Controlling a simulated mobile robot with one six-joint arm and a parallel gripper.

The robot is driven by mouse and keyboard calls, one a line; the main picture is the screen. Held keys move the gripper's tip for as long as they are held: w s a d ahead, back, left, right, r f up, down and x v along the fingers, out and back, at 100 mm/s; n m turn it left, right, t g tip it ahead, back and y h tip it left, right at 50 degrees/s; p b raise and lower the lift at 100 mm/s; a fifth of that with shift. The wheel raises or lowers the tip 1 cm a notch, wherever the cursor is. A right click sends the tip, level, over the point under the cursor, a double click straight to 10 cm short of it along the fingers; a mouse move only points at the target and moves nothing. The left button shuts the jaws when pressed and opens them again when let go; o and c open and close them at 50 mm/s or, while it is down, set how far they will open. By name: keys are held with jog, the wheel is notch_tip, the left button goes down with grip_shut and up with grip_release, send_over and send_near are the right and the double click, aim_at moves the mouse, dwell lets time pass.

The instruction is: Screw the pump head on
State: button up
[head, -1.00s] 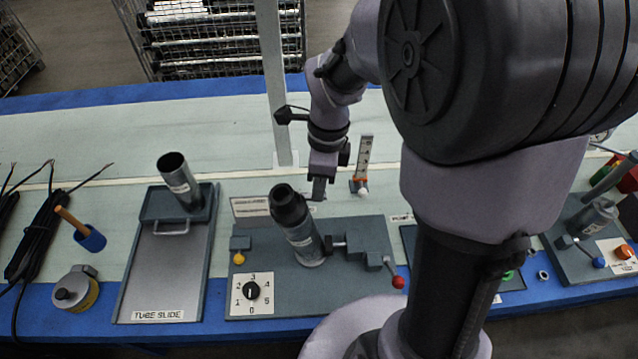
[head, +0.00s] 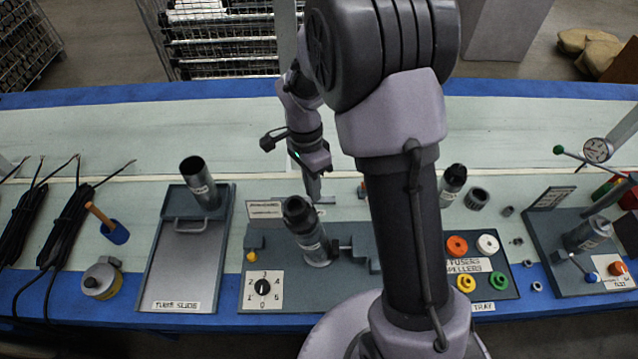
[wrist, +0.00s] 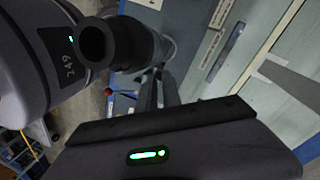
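The tube (head: 315,247) stands slightly tilted in the grey fixture with the numbered dial. A black stepped head (head: 297,210) sits on its top; I cannot tell how tightly it is seated. In the wrist view the head's dark round opening (wrist: 95,42) is close to the camera, and the tube (wrist: 160,48) runs behind it. My gripper (head: 314,190) is just behind and to the right of the head, pointing down and apart from it. In the wrist view its fingers (wrist: 160,92) show a narrow gap with nothing held between them.
The tube slide (head: 180,262) with a metal cup stands left of the fixture (head: 283,285). At right are a tray of coloured impellers (head: 472,262), another black-topped tube (head: 452,182) and a gauge station (head: 580,235). The pale bench behind the gripper is mostly clear.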

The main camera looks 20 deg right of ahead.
jog(key=w+a+n+h+p, duration=0.2)
jog(key=a+n+p, duration=0.3)
jog(key=n, duration=0.4)
jog(key=shift+a+f+n+g+h, duration=0.4)
jog(key=shift+a+f+h, duration=0.05)
jog(key=shift+a+h, duration=0.05)
jog(key=shift+d, duration=0.1)
grip_shut()
dwell(0.8)
jog(key=d+m+b, duration=0.1)
jog(key=d+m+y, duration=0.1)
jog(key=m, duration=0.1)
jog(key=shift+r+m+b, duration=0.2)
jog(key=shift+m+b, duration=0.1)
jog(key=shift+b, duration=0.05)
